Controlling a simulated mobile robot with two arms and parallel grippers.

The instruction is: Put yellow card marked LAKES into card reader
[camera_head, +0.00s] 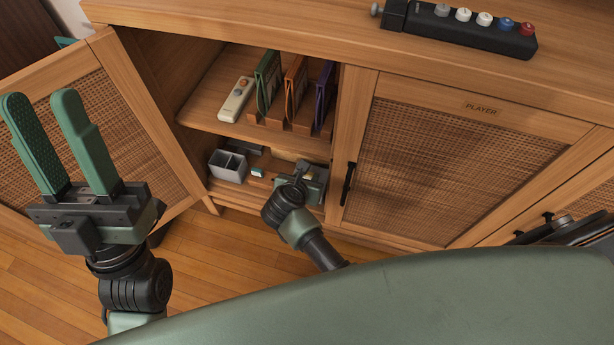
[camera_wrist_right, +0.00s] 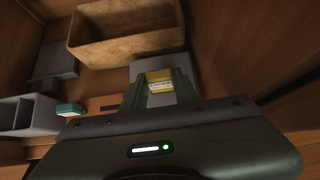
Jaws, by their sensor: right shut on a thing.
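My right gripper (camera_head: 303,167) reaches into the lower shelf of the open cabinet. In the right wrist view its fingers (camera_wrist_right: 160,88) are shut on a small yellow card (camera_wrist_right: 159,79) with a pale label; the lettering is too small to read. A plain grey block (camera_wrist_right: 158,65) lies just beyond the card; I cannot tell whether it is the card reader or whether the card touches it. A dark grey sloped unit (camera_wrist_right: 54,62) stands further left. My left gripper (camera_head: 43,98) is open and empty, in front of the open cabinet door.
A grey divided box (camera_head: 228,165) and a small teal item (camera_wrist_right: 70,109) are left of my right gripper. A wooden box (camera_wrist_right: 128,38) stands behind. The upper shelf (camera_head: 214,122) holds a remote (camera_head: 236,99) and several coloured upright folders. The cabinet's right wall is close.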

